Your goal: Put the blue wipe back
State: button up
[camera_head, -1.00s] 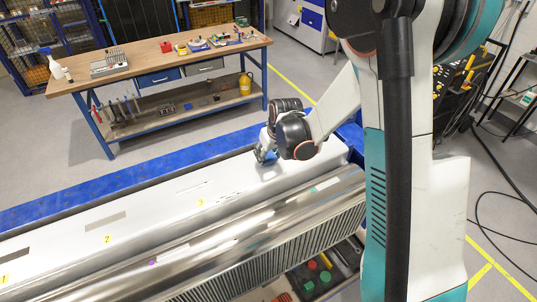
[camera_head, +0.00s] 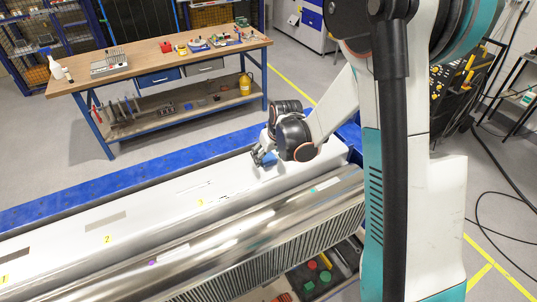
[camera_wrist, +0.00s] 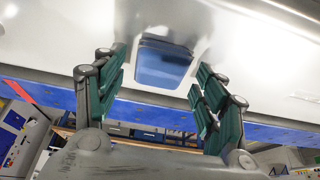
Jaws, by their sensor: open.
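The blue wipe (camera_wrist: 163,65) is a flat blue piece with a pale edge, between my fingers in the wrist view. It lies at the pale machine surface, and I cannot tell whether the fingers touch it. My gripper (camera_wrist: 158,78) is open, with a dark green finger on each side of the wipe. In the head view the wipe (camera_head: 267,159) shows as a small blue patch under my wrist, at the right end of the white ledge (camera_head: 150,205). My wrist partly hides the fingers there.
A shiny metal roller (camera_head: 230,235) runs along the front of the ledge. Yellow number labels (camera_head: 107,239) mark the ledge. A blue beam (camera_head: 110,187) runs behind it. A wooden workbench (camera_head: 150,62) with tools stands farther back.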

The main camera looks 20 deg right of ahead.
jog(key=a+v, duration=0.1)
jog(key=v, duration=1.1)
jog(key=s+r+m+t, duration=0.1)
jog(key=s+r, duration=0.4)
jog(key=s, duration=0.6)
jog(key=s+r+m+t, duration=0.1)
jog(key=s+r, duration=0.4)
jog(key=s, duration=0.7)
jog(key=shift+t+h, duration=0.3)
jog(key=shift+h, duration=0.1)
notch_tip(320, 180, down, 24)
jog(key=b, duration=2.4)
jog(key=shift+f, duration=0.1)
